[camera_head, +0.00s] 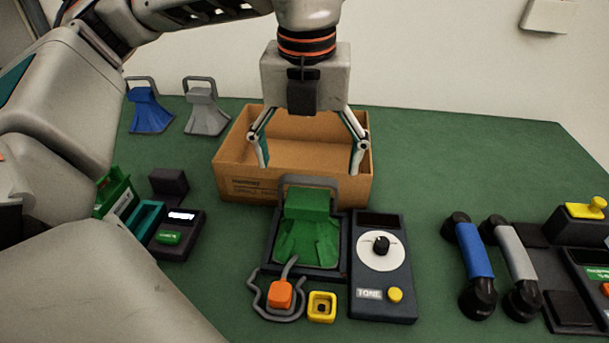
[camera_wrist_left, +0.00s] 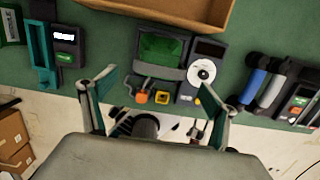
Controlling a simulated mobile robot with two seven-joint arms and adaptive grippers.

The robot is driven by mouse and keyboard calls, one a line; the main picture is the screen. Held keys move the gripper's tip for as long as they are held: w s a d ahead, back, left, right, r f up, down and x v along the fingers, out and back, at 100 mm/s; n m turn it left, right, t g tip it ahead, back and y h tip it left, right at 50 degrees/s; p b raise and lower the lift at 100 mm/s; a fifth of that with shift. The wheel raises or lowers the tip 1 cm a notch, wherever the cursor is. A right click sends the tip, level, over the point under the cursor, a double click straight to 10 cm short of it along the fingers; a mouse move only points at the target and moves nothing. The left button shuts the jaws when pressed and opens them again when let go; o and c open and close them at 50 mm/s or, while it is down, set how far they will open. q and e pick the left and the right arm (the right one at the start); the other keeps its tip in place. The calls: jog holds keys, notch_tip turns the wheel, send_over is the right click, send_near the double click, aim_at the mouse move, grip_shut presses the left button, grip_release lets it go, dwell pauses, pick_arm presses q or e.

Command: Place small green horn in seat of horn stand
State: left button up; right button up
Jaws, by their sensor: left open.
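The small green horn (camera_head: 308,229) sits in the dark horn stand (camera_head: 334,272), within the stand's frame and below its grey handle. The horn also shows in the left wrist view (camera_wrist_left: 162,48). My left gripper (camera_head: 309,170) is open and empty. My right gripper is not in view.
An open cardboard box (camera_head: 300,190) stands behind the horn. Blue (camera_head: 150,112) and grey (camera_head: 207,110) horns stand at back left. A tone box (camera_head: 381,265) stands right of the stand; an orange button (camera_head: 280,293) and yellow block (camera_head: 321,307) lie in front. Handsets (camera_head: 470,262) are at right.

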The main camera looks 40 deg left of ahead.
pick_arm(q)
jog(key=r, duration=0.3)
jog(key=r+p, duration=0.1)
jog(key=r, duration=0.1)
jog(key=shift+s+d+r, duration=0.1)
jog(key=shift+s+d, duration=0.1)
jog(key=shift+s, duration=0.1)
